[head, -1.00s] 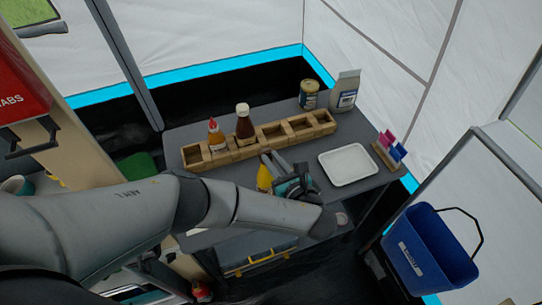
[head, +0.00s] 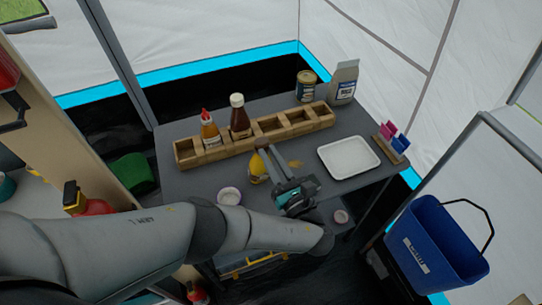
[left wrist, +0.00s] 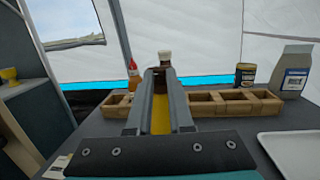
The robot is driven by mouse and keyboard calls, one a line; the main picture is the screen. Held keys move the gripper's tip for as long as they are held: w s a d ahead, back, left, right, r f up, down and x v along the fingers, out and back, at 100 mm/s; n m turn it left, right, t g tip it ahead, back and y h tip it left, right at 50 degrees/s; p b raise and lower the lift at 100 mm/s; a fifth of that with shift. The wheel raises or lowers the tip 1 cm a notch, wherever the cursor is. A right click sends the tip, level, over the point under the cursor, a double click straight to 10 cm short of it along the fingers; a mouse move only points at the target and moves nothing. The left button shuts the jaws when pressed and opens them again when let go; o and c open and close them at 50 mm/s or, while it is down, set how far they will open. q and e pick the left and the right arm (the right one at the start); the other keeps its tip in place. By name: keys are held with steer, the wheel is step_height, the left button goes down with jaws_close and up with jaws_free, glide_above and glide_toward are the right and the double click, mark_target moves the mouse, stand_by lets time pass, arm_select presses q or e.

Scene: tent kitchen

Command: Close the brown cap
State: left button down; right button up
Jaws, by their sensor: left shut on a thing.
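My left gripper (head: 265,150) is over the grey table, in front of the wooden rack. It is shut on a yellow bottle (head: 256,168), whose yellow also shows between the fingers in the left wrist view (left wrist: 160,118). The gripper hides part of this bottle. A dark brown bottle with a white cap (head: 240,120) stands upright in the rack; in the left wrist view (left wrist: 165,58) it is beyond the fingertips. An orange bottle with a red tip (head: 210,130) stands left of it. I cannot make out a brown cap. My right gripper is not in view.
The wooden rack (head: 184,152) has empty compartments to the right of the bottles. A white tray (head: 350,142), a can (head: 306,88) and a grey carton (head: 343,84) are on the table's right side. A blue bucket (head: 436,245) is at the right. A small round container (head: 229,196) is near my forearm.

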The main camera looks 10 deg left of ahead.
arm_select(q)
steer(key=shift+r, duration=0.1)
stand_by(0.7)
steer(key=shift+c, duration=2.2)
jaws_free()
